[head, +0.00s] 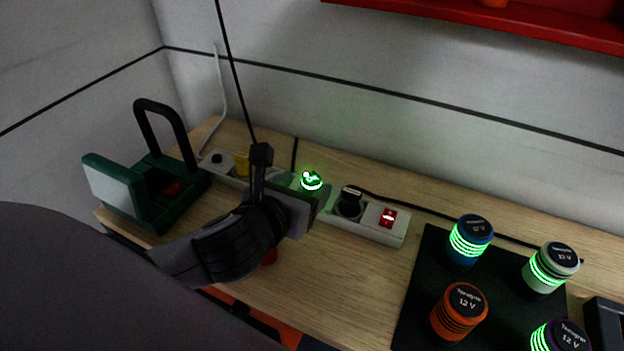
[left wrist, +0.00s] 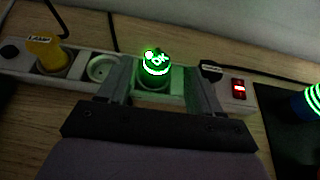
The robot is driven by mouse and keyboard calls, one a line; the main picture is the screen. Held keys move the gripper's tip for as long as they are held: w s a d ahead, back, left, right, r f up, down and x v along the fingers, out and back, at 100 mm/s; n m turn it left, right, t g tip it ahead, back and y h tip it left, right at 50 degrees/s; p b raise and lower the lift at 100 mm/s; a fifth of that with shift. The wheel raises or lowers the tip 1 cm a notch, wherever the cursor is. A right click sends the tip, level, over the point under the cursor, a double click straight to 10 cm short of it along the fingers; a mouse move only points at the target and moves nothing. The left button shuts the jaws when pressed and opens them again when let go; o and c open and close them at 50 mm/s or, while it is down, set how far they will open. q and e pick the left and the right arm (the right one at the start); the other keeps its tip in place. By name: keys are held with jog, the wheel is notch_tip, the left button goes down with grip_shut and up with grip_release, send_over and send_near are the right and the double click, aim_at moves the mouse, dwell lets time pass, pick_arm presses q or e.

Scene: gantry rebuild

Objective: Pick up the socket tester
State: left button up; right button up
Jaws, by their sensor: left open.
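The socket tester (head: 311,181), lit bright green on top, stands upright in a white power strip (head: 365,231). It also shows in the left wrist view (left wrist: 155,66), between two other plugs, with its lower part in the socket. My left gripper (head: 303,193) is open over the strip. In the left wrist view its fingers (left wrist: 157,88) reach forward on either side of the tester, with gaps on both sides. In the head view, the gripper hides part of the strip. My right gripper is not in view.
A yellow plug (left wrist: 47,55) and a black plug (head: 349,202) flank the tester, with a red lit switch (head: 388,217) at the strip's right end. A green work lamp (head: 150,190) stands left. Several 12 V cylinders (head: 470,240) stand on a black mat (head: 415,300) at right.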

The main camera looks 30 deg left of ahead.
aim_at(310, 180)
pick_arm(q)
jog(key=shift+x, duration=3.45)
jog(key=shift+a, duration=0.15)
jog(key=shift+r, duration=0.1)
jog(key=c, duration=1.1)
